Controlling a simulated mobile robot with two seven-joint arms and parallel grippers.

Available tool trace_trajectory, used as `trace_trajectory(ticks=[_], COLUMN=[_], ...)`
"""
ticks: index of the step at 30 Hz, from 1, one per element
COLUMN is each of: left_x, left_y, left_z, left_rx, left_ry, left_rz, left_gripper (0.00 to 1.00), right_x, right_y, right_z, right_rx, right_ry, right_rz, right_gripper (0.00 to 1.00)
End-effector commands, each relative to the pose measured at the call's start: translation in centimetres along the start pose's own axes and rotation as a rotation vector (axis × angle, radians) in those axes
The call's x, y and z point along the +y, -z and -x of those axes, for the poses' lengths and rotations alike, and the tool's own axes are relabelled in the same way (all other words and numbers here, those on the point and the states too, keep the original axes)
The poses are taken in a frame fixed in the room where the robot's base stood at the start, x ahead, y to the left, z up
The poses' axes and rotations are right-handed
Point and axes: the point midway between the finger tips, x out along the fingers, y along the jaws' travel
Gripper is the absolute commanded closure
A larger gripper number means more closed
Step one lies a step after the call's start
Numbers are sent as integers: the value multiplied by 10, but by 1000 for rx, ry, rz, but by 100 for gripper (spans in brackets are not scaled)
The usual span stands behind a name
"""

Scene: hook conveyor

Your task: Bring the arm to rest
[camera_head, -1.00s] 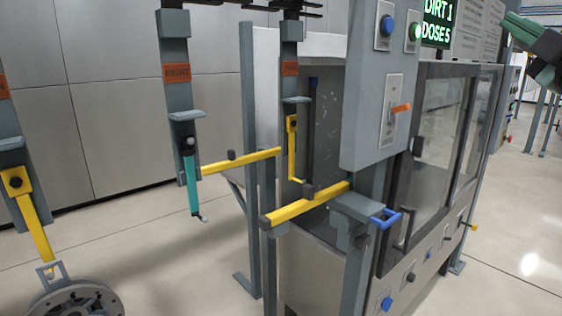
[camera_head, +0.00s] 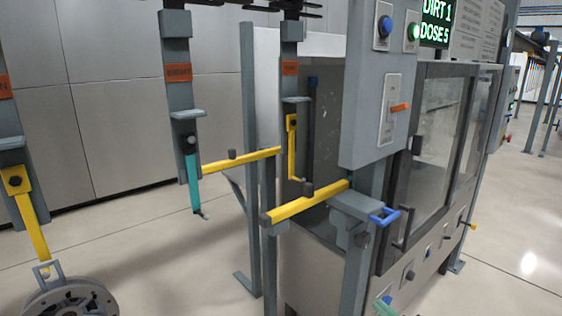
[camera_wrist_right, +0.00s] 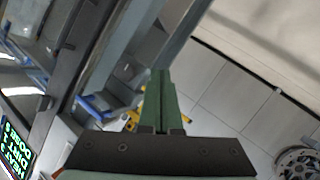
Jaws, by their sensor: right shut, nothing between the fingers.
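My right gripper shows at the bottom edge of the head view, where only its green fingertips (camera_head: 384,307) are in the picture. In the right wrist view its green fingers (camera_wrist_right: 162,85) are together with nothing between them. The fingertips appear in front of the machine's lower panel in the head view; I cannot tell how far they are from it. My left gripper is not in view.
A grey machine has a control box (camera_head: 381,100), a blue handle (camera_head: 384,217) and yellow bars (camera_head: 305,203) sticking out. Hangers with a teal hook (camera_head: 194,185) and a yellow hook (camera_head: 32,225) hang at left; a round grey part (camera_head: 68,302) hangs below. Floor (camera_head: 150,265) between is clear.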

Motion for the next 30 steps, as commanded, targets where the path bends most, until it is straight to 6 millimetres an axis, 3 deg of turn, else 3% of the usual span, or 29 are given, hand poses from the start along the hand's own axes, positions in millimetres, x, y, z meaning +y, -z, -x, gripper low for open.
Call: trace_trajectory(ticks=[1,6,12,15,21,30], left_x=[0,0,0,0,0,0], left_y=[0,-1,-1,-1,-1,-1], left_z=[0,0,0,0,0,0], left_rx=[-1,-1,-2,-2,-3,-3], left_ry=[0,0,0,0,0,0], left_rz=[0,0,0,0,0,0], left_gripper=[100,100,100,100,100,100], right_x=[-30,-112,-190,-214,-233,-233], right_y=[-30,-106,-172,-189,-203,-203], right_z=[10,55,124,152,176,176], right_rx=[-45,-176,-331,-386,-432,-433], right_ry=[33,101,142,148,150,150], right_rz=[-59,-243,-432,-493,-543,-543], right_gripper=[100,100,100,100,100,100])
